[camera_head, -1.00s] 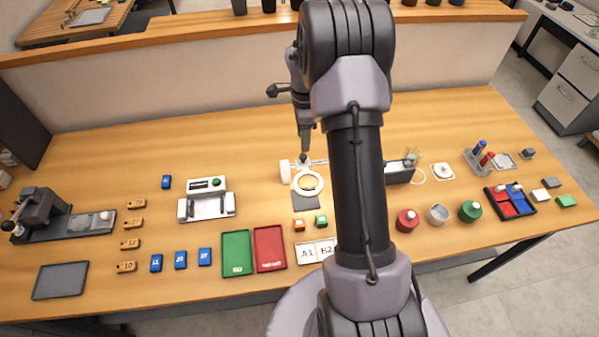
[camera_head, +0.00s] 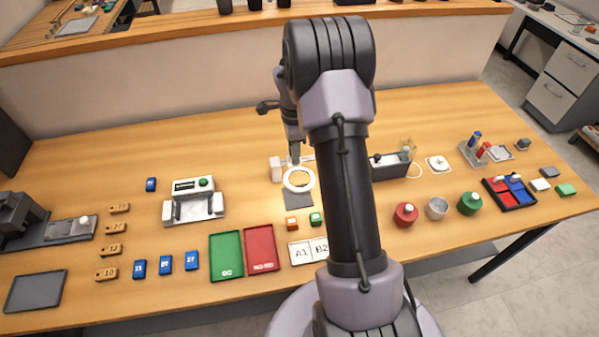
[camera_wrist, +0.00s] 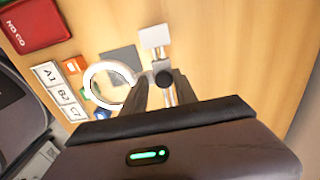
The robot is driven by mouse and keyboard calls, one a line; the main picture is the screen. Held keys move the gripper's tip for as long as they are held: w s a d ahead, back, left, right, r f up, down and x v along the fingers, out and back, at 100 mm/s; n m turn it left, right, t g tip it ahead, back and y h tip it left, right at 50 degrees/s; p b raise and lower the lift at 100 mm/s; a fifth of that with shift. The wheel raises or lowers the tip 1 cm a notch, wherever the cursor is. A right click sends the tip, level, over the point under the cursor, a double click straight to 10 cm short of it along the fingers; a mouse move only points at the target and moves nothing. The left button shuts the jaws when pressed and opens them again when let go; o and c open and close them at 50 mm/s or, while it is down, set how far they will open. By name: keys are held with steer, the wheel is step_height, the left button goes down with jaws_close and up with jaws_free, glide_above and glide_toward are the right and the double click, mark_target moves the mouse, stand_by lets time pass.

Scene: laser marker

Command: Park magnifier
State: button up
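The magnifier has a white ring (camera_head: 299,179) on a short metal arm, with a pale block (camera_head: 276,168) at its left. In the wrist view the ring (camera_wrist: 110,86) lies left of my fingers and the pale block (camera_wrist: 155,37) beyond them. My gripper (camera_head: 295,160) points down at the magnifier's arm, just behind the ring. In the wrist view my gripper (camera_wrist: 161,88) has its two dark fingers apart, on either side of a black knob (camera_wrist: 163,78) and the metal arm. Whether the fingers touch the knob is not clear.
A dark grey pad (camera_head: 298,201) lies by the ring, with small orange (camera_head: 292,223) and green (camera_head: 315,219) blocks in front. Green (camera_head: 226,257) and red (camera_head: 262,249) trays are front left. A dark box (camera_head: 390,168) stands right of my arm.

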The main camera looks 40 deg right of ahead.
steer(key=shift+s+f, duration=0.35)
steer(key=shift+f, duration=0.4)
steer(key=s+d, duration=0.4)
steer(key=d, duration=0.5)
steer(key=shift+s+p, duration=0.2)
steer(key=shift+p, duration=0.1)
steer(key=o, duration=0.8)
steer(key=shift+d, duration=0.1)
steer(key=shift+w+f, duration=0.1)
steer(key=shift+w, duration=0.05)
steer(key=r+p, duration=0.1)
steer(key=r, duration=0.1)
steer(key=r+p, duration=0.3)
steer(key=r, duration=0.2)
steer(key=shift+w+d+r+p, duration=0.1)
steer(key=shift+w+d+p, duration=0.2)
steer(key=shift+w, duration=0.05)
